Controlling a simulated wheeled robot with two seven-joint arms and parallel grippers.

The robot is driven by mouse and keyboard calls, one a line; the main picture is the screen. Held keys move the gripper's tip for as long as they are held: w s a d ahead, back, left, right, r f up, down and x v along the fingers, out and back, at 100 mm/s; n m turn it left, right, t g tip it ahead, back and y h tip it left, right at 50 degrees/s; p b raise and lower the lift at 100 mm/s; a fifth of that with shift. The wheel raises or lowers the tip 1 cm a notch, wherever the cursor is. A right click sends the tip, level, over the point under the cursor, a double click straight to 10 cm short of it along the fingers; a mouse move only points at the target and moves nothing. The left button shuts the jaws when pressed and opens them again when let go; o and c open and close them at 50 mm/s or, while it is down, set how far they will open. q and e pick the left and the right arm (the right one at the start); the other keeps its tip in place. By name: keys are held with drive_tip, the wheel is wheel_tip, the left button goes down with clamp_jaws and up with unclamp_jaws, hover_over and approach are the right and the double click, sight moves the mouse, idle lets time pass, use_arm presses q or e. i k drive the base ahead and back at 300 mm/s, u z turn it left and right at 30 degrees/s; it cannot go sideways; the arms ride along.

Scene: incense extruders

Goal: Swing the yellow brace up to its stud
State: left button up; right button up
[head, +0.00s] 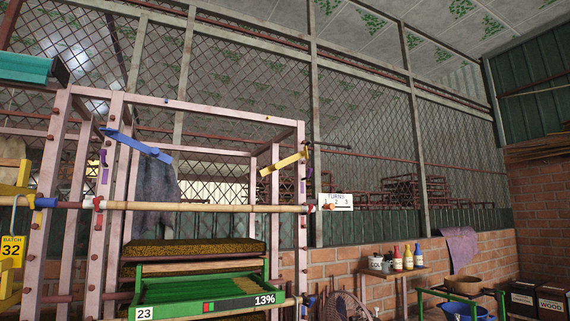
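The yellow brace (285,163) is a short flat bar at the right post of the pink frame (299,215). It slants, its right end higher and at the post, its left end lower and free of the top rail. A blue brace (140,146) slants down to the right from the left post. Neither of my grippers is in view.
A long bamboo pole (200,207) crosses the frame below the braces, with a turns card (337,201) at its right end. Below it are trays and a green rack (190,289). A shelf with bottles (396,268) stands right. Air around the yellow brace looks clear.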

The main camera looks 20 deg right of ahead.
sight(265, 172)
drive_tip(key=u, duration=1.3)
drive_tip(key=i, duration=1.7)
drive_tip(key=z, duration=2.8)
